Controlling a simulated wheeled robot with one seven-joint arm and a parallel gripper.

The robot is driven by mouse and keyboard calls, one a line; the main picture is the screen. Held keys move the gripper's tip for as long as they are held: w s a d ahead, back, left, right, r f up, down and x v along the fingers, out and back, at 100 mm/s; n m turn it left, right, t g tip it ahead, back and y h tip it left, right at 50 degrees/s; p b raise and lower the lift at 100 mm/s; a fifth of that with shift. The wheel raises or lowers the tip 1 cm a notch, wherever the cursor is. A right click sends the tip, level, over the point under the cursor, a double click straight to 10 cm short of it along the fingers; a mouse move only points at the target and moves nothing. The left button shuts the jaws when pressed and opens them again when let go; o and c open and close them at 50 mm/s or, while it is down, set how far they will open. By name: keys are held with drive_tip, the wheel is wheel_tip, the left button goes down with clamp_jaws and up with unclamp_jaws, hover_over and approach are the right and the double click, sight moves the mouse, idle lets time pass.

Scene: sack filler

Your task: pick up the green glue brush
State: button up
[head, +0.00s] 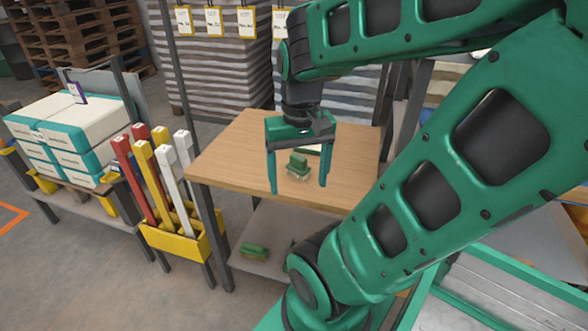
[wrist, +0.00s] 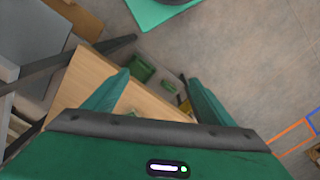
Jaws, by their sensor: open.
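A green brush with a pale underside (head: 298,166) lies on the wooden tabletop (head: 235,160) in the head view. My gripper (head: 298,188) is open and points down over the table, its two fingers showing on either side of this brush. I cannot tell its exact height above the brush, but nothing is held. Another green brush-like piece (head: 254,251) lies on the lower shelf, with a partly hidden green piece to its right. In the wrist view, my open fingers (wrist: 159,78) frame green pieces (wrist: 143,68) below the table edge; my gripper body hides much of the tabletop.
A yellow holder (head: 178,243) with red, yellow and white upright bars stands left of the table. White-and-teal packs (head: 68,130) are stacked farther left. Striped stacks (head: 222,65) stand behind the table. The floor at front left is clear.

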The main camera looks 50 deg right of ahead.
drive_tip(key=w+d+r+m, duration=0.1)
drive_tip(key=w+d+m, duration=0.45)
drive_tip(key=d, duration=0.25)
drive_tip(key=m, duration=0.5)
approach(299, 156)
drive_tip(key=shift+s+f, duration=0.1)
drive_tip(key=shift+s, duration=0.45)
drive_tip(key=shift+w+d+f, duration=0.1)
drive_tip(key=shift+d+f, duration=0.1)
drive_tip(key=shift+f, duration=0.15)
wheel_tip(299, 156, down, 5)
drive_tip(key=shift+w+r, duration=0.1)
drive_tip(key=shift+w+a+f, duration=0.15)
drive_tip(key=shift+w+f, duration=0.05)
drive_tip(key=shift+f, duration=1.15)
drive_tip(key=shift+w+a+f, duration=0.1)
drive_tip(key=shift+w+f, duration=0.05)
drive_tip(key=shift+f, duration=1.15)
drive_tip(key=c, duration=1.3)
